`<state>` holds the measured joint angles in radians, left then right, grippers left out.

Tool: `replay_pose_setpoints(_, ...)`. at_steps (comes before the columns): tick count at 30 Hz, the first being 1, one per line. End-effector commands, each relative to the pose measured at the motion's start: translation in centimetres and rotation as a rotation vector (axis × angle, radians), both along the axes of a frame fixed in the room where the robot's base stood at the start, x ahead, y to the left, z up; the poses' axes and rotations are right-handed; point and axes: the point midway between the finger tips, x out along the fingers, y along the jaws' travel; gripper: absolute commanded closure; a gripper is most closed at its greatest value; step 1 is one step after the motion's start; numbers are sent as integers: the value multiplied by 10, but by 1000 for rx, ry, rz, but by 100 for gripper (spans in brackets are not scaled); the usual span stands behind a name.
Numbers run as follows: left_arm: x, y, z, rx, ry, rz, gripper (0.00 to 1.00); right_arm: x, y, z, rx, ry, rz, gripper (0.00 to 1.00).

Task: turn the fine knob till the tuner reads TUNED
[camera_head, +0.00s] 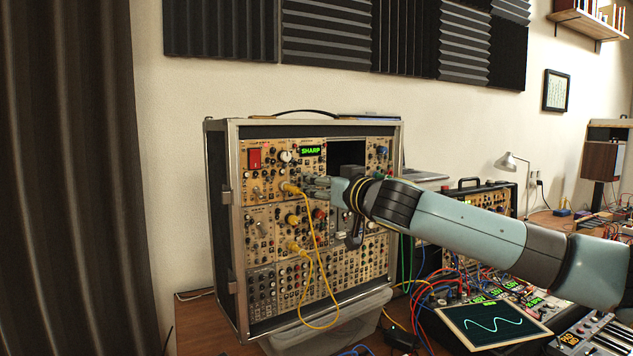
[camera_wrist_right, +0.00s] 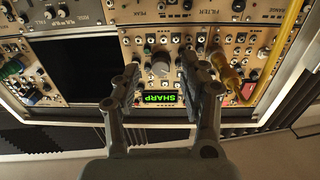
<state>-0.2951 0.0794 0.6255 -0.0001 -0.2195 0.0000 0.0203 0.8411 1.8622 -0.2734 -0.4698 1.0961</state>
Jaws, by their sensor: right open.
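The tuner display (camera_head: 311,150) glows green and reads SHARP at the top of the rack's synth case. It also shows upside down in the right wrist view (camera_wrist_right: 167,98). My right gripper (camera_head: 305,181) reaches in from the right, just below the display. In the wrist view its fingers (camera_wrist_right: 161,72) are open, one on each side of a round grey knob (camera_wrist_right: 160,66). I cannot see contact, and no label on this knob can be read, so I cannot tell by name if it is the fine knob. In the head view the gripper hides it. My left gripper is not in view.
A yellow cable (camera_head: 327,318) hangs from a plug close to the gripper. Other synths and cables crowd the desk at right.

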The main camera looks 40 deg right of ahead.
Motion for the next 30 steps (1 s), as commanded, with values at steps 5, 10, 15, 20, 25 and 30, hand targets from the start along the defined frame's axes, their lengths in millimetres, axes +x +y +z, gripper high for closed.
replay_pose_setpoints(5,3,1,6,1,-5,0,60,14,-2,2,2,-2,1,57)
replay_pose_setpoints(10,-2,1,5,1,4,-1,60,16,-2,0,-1,-1,3,57)
replay_pose_setpoints(15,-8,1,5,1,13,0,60,16,-2,0,-2,-1,3,59)
replay_pose_setpoints(20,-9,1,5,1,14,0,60,16,-2,0,-2,-1,2,80)
replay_pose_setpoints(25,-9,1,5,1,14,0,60,16,-2,0,-2,-1,2,100)
replay_pose_setpoints(30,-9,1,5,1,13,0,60,16,-2,0,-4,0,2,100)
